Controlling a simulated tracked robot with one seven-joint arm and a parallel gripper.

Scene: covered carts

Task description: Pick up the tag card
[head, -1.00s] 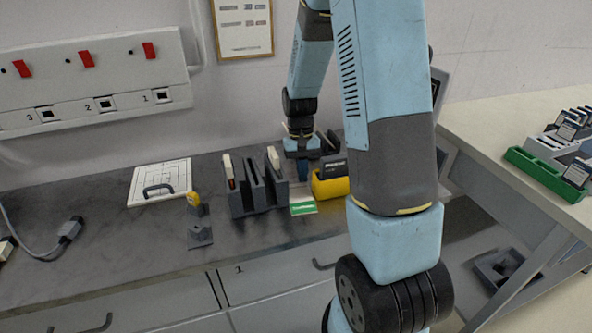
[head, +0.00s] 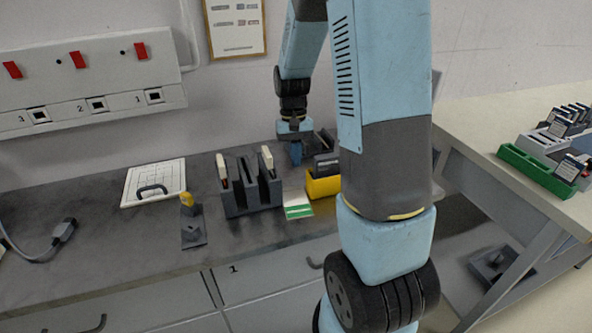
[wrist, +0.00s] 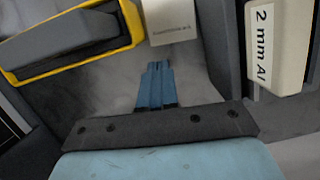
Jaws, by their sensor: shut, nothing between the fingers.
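The tag card (head: 298,205), white with a green band, lies on the dark bench top between the grey slotted rack (head: 250,190) and the yellow holder (head: 323,186). In the wrist view, a white printed part of what looks like the card (wrist: 172,22) shows at the top edge, and the rest is cut off. My gripper (head: 296,163) is behind the card in the head view, apart from it. Its blue fingers (wrist: 156,72) are shut and empty, pointing towards the card in the wrist view.
The rack, with a "2 mm Al" plate (wrist: 279,45), stands close on one side of the card. The yellow holder, with dark items in it, stands on the other. A white handled board (head: 153,181) and a yellow-topped stand (head: 191,218) are further left.

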